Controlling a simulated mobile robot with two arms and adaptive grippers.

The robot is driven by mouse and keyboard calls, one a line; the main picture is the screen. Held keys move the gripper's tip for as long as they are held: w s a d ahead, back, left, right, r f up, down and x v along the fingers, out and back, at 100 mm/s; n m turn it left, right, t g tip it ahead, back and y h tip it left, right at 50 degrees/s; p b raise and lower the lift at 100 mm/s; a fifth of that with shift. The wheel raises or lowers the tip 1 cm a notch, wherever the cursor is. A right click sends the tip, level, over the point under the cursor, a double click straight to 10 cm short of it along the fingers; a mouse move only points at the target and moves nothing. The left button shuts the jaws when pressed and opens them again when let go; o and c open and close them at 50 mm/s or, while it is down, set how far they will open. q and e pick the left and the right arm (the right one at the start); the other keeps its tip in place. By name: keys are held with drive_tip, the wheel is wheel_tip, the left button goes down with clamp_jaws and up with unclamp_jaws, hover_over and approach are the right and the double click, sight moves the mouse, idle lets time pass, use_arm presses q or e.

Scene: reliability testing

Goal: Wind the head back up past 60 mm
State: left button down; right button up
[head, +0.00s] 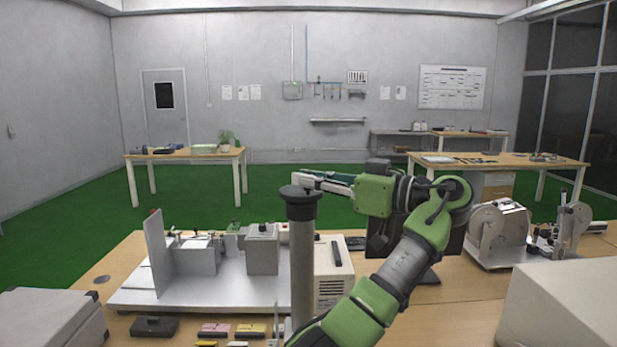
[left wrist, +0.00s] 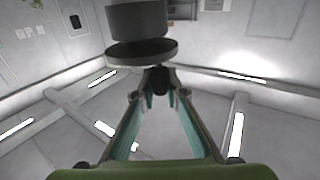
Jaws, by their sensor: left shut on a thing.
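A grey upright column (head: 302,265) with a black round cap (head: 298,203) stands in the near middle of the head view. In the left wrist view, a dark round part with a wide disc (left wrist: 140,50) fills the top. My left gripper (head: 304,179) is at the top of the column, its fingers pointing left just above the cap. In the left wrist view its fingertips (left wrist: 158,82) are shut on a small dark knob (left wrist: 160,85) beside the disc. I cannot make out the moving head or a millimetre reading. My right gripper is not in view.
A grey fixture plate (head: 150,296) with blocks stands on the bench left of the column. A white box unit (head: 329,290) is right behind the column. A pale box (head: 565,305) is at the near right, a wheeled tester (head: 498,232) behind it. Small coloured items lie at the front.

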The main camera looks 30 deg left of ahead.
use_arm(q)
drive_tip(key=shift+f+g, duration=0.2)
drive_tip(key=shift+g, duration=0.1)
drive_tip(key=c, duration=2)
unclamp_jaws()
drive_tip(key=shift+c, duration=0.2)
drive_tip(key=shift+w+a, duration=0.1)
drive_tip(key=shift+a, duration=0.1)
drive_tip(key=shift+d+r, duration=0.1)
drive_tip(key=shift+d, duration=0.5)
drive_tip(key=d, duration=0.6)
drive_tip(key=shift+d, duration=0.2)
drive_tip(key=shift+w, duration=0.1)
